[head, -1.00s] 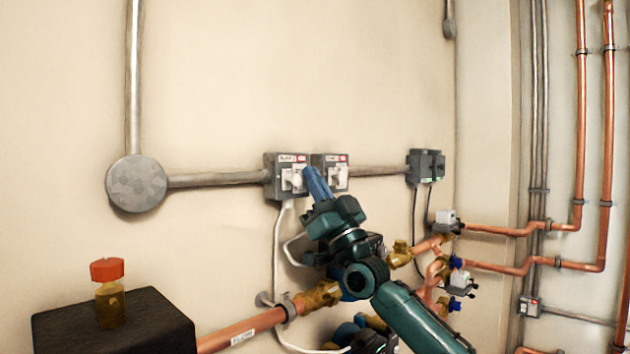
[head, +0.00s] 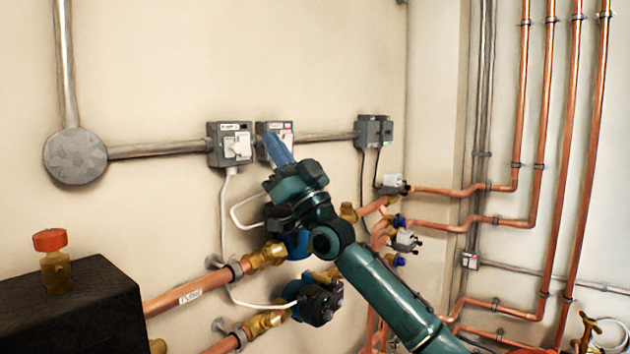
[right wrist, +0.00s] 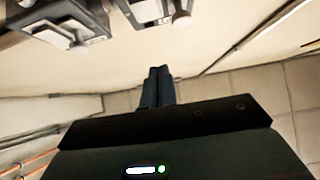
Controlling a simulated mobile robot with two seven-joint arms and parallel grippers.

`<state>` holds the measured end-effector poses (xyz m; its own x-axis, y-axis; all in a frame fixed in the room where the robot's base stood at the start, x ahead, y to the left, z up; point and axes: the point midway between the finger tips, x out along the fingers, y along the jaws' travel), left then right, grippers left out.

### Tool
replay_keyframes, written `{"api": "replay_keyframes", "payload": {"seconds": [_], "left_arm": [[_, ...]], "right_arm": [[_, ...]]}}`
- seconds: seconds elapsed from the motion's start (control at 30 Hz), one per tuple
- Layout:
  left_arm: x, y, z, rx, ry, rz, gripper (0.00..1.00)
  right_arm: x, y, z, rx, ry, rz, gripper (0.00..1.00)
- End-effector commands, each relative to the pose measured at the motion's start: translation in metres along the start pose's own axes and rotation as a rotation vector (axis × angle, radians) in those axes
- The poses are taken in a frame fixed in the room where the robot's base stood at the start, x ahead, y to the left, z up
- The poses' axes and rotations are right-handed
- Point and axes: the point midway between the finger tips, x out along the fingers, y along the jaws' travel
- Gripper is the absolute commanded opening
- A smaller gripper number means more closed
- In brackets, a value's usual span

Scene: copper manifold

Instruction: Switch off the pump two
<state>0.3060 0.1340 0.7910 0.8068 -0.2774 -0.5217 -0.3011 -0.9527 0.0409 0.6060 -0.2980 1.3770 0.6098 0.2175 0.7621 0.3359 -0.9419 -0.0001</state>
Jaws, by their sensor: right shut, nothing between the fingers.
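Two grey switch boxes with white knobs are mounted side by side on the wall in the head view: a left switch box (head: 215,146) and a right switch box (head: 262,129). Their labels are too small to read surely, so I cannot tell which is pump two. My right gripper (head: 272,143) is shut and empty, its blue fingers in front of the right box and hiding much of its knob; contact cannot be told. In the right wrist view the shut fingers (right wrist: 158,84) point below the boxes (right wrist: 52,30), apart from them in the picture. My left gripper is out of view.
A grey conduit (head: 165,149) joins the left box to a round junction box (head: 75,157). Another grey box (head: 373,131) is to the right. Copper pipes, brass valves and a pump (head: 318,302) lie below. A black block (head: 75,305) stands lower left.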

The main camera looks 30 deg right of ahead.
Motion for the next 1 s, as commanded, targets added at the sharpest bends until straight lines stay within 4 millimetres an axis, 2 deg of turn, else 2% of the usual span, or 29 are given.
{"api": "replay_keyframes", "payload": {"seconds": [0.03,0.1,0.2,0.4,0.57,1.0], "left_arm": [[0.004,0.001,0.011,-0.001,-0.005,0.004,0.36],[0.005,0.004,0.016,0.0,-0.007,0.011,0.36],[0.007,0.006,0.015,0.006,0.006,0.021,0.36],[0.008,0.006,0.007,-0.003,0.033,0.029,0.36],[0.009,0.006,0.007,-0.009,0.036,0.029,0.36],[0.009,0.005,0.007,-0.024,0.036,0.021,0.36]], "right_arm": [[-0.021,0.0,0.004,0.0,-0.005,0.001,0.0],[-0.036,0.0,0.001,0.0,-0.006,0.001,0.0],[-0.057,0.0,-0.004,-0.002,-0.006,0.001,0.0],[-0.083,0.0,-0.012,-0.003,-0.004,0.001,0.0],[-0.09,0.0,-0.015,-0.002,-0.003,0.0,0.0],[-0.09,0.0,-0.016,-0.002,-0.002,0.0,0.0]]}}
